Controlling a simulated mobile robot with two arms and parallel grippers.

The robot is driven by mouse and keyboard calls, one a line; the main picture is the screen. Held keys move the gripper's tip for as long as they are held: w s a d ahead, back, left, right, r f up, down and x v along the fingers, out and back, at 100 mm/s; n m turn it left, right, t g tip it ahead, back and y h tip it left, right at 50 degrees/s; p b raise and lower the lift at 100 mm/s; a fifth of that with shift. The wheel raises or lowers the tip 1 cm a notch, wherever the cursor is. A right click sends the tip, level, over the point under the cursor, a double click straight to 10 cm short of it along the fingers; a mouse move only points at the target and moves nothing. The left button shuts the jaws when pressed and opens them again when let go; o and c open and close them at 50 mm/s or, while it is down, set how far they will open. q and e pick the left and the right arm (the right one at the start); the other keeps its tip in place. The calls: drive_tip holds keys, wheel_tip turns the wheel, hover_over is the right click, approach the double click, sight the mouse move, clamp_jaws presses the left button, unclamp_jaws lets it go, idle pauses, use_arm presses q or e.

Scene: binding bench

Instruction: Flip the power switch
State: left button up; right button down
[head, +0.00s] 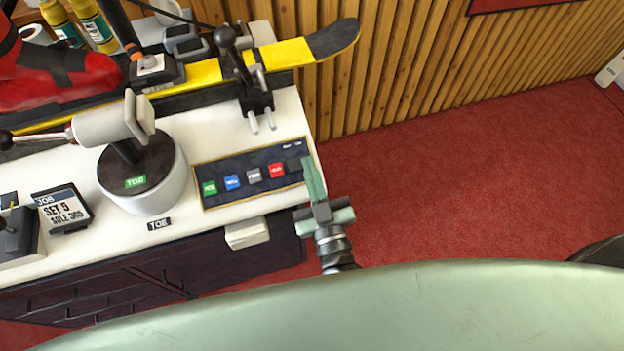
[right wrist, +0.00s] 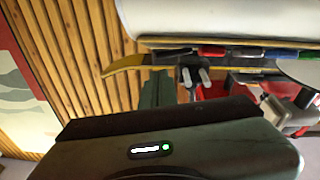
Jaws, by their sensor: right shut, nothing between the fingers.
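A dark control panel (head: 240,183) with a gold rim lies on the white bench top near its right end. It carries a row of green, blue, grey and red buttons. At its right end is a small dark part (head: 293,165) under tiny labels, probably the power switch; its position cannot be read. My right gripper (head: 314,175) is shut and empty, its green fingers at the panel's right edge, close beside that part. Contact cannot be told. In the right wrist view the fingers (right wrist: 160,90) point towards the bench edge. My left gripper is not in view.
A yellow ski (head: 205,73) with a black clamp lies along the back of the bench. A white round fixture (head: 160,183) marked TOE stands left of the panel. A job card (head: 62,208) is further left. Red floor (head: 450,180) is clear to the right.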

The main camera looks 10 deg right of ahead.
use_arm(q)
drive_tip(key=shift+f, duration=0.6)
use_arm(e)
drive_tip(key=shift+w+d+f, duration=0.1)
drive_tip(key=shift+w+f, duration=0.1)
drive_tip(key=shift+f, duration=0.25)
